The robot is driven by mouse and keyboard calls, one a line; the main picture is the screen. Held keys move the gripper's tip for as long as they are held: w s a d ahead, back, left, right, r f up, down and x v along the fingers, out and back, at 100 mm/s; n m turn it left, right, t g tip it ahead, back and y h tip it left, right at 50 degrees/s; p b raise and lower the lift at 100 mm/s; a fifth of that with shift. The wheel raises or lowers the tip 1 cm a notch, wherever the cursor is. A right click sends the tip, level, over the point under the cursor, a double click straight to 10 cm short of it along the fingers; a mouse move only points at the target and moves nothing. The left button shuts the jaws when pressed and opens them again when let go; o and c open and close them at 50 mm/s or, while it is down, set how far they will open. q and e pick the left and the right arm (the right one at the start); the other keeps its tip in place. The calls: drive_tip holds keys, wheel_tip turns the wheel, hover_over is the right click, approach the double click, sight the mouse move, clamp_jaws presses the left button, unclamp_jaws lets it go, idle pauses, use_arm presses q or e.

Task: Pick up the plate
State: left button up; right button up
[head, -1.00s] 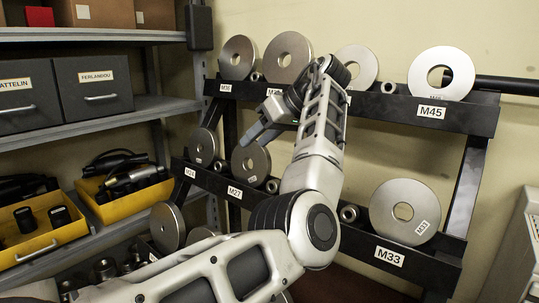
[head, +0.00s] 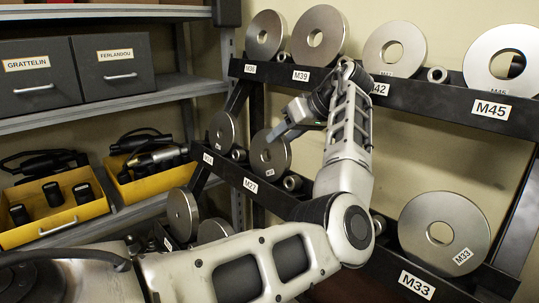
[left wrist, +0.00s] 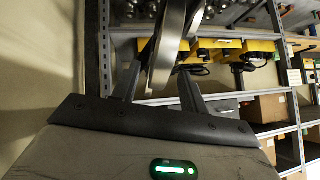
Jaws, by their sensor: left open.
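Several round grey metal plates with centre holes stand on a dark rack. The plate above the M27 label (head: 270,155) stands on the middle row. My left gripper (head: 280,132) is at the upper edge of this plate, coming from the right, with its fingers pointing left and down. In the left wrist view the two fingers (left wrist: 160,85) are apart, and a plate (left wrist: 167,50) seen edge-on stands between them. I cannot tell whether either finger touches it. My right gripper is not in view.
Large plates stand on the top row, such as the M45 plate (head: 500,62), and the M33 plate (head: 444,232) stands at lower right. Small metal rings (head: 292,183) sit between plates. A shelf (head: 180,88) with grey boxes and yellow bins (head: 55,210) is at left.

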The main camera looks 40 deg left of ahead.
sight(269, 155)
use_arm(q)
drive_tip(key=x, duration=0.4)
drive_tip(key=shift+a+f+p, duration=0.15)
drive_tip(key=shift+a+p, duration=0.25)
clamp_jaws()
idle(1.0)
drive_tip(key=shift+a+r, duration=0.15)
drive_tip(key=shift+r, duration=0.2)
